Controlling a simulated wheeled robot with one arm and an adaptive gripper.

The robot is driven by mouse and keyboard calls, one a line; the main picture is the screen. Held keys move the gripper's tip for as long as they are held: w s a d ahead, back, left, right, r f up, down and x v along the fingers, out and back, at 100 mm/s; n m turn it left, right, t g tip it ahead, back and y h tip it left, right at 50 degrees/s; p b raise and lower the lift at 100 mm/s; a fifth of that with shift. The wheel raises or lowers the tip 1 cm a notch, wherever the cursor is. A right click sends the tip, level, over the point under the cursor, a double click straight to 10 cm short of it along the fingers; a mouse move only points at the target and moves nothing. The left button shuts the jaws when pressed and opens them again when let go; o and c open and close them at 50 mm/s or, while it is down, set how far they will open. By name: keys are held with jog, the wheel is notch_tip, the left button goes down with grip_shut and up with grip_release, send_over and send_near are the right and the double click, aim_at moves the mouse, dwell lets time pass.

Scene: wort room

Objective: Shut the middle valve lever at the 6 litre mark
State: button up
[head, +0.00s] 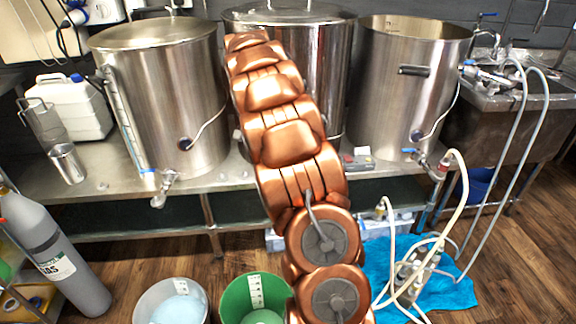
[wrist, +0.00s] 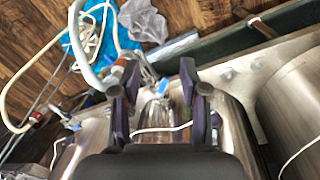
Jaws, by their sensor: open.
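Three steel kettles stand on the bench in the head view. The middle kettle (head: 325,60) is partly covered by my copper arm, which hides its valve there. In the wrist view, a blue lever (wrist: 162,87) on a metal valve shows between the two fingers of my gripper (wrist: 158,92). The fingers are spread and I see nothing held. Whether they touch the lever I cannot tell. A green bucket (head: 228,295) stands on the floor below, with a white scale strip (head: 257,291) inside and pale liquid at the bottom. The scale's numbers are too small to read.
The left kettle (head: 165,80) has a blue-handled valve (head: 160,182); the right kettle (head: 400,90) has a valve with a hose. A white bucket (head: 150,296) is beside the green one. A gas cylinder (head: 45,245) leans at left. Hoses and a pump cover a blue mat (head: 455,290).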

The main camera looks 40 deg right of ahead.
jog(key=w+d+f+m, duration=0.1)
jog(key=d+f, duration=0.1)
jog(key=d, duration=0.2)
jog(key=w+d+f+m, duration=0.1)
jog(key=w+d+f, duration=0.1)
jog(key=d, duration=0.3)
jog(key=w+d+f+m+t, duration=0.1)
jog(key=d+f, duration=0.2)
jog(key=d, duration=0.2)
jog(key=shift+w+m+y, duration=0.3)
jog(key=shift+m, duration=0.1)
jog(key=shift+d+f, duration=0.15)
jog(key=shift+d, duration=0.05)
jog(key=shift+f, duration=3.9)
jog(key=shift+c, duration=0.3)
grip_shut()
